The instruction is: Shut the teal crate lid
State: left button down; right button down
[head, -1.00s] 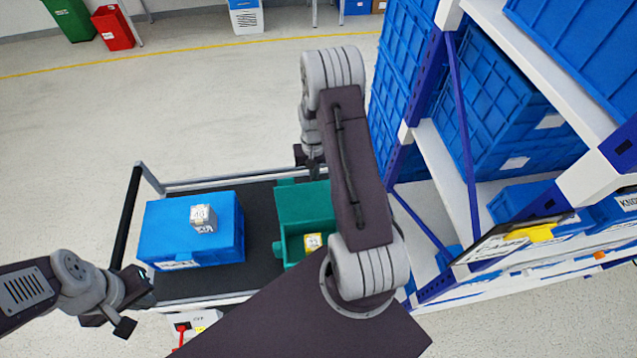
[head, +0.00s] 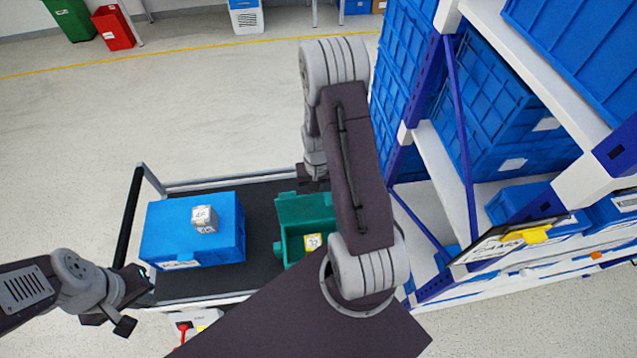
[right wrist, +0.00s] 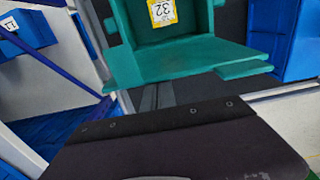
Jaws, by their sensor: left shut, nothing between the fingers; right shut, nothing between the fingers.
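The teal crate (head: 293,246) stands on the dark cart top, right of the blue box, and its inside with a yellow label shows. Its teal lid (head: 298,208) stands open at the far side; in the right wrist view the lid (right wrist: 190,62) spreads across the near side of the crate. My right gripper (head: 314,184) is shut and empty at the lid's far edge, partly hidden by my arm; whether it touches the lid is unclear. In the right wrist view its dark body fills the bottom. My left gripper (head: 143,281) is shut and empty at the cart's left front corner.
A blue box (head: 165,231) with a small labelled cube (head: 204,219) on top sits on the cart (head: 262,225), left of the crate. A shelf rack (head: 430,165) with blue bins stands close on the right. Open floor lies beyond the cart.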

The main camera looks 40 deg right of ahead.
jog(key=shift+s+a+r, duration=0.15)
jog(key=shift+s+a, duration=0.35)
jog(key=shift+s, duration=0.35)
jog(key=shift+s+a+r, duration=0.15)
jog(key=shift+s+a, duration=0.3)
jog(key=shift+s, duration=0.4)
notch_tip(320, 180, up, 6)
jog(key=p, duration=0.5)
jog(key=shift+p, duration=0.35)
jog(key=shift+f, duration=0.1)
